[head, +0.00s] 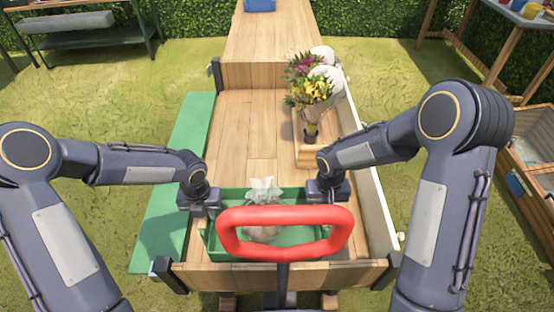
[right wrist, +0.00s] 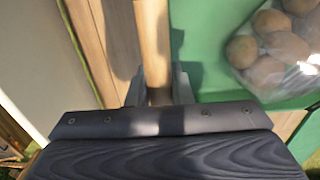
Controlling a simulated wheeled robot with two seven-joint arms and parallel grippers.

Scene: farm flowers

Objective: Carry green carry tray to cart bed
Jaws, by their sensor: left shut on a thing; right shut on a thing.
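The green carry tray (head: 305,236) is over the near end of the wooden cart bed (head: 245,130), between my two grippers. Whether it rests on the boards or hangs just above them I cannot tell. A clear bag of potatoes (head: 262,195) lies in it; the bag also shows in the right wrist view (right wrist: 275,45). My left gripper (head: 204,212) is shut on the tray's left side. My right gripper (head: 327,200) is shut on the tray's right side; in the right wrist view its fingers (right wrist: 159,92) close around a wooden bar (right wrist: 153,40) beside the green wall.
The red cart handle (head: 285,211) stands in front of the tray and hides part of it. Wrapped flower bouquets (head: 312,90) stand in a wooden holder (head: 309,155) at the bed's right side. The bed's middle and left are clear. A green side panel (head: 180,165) lies left.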

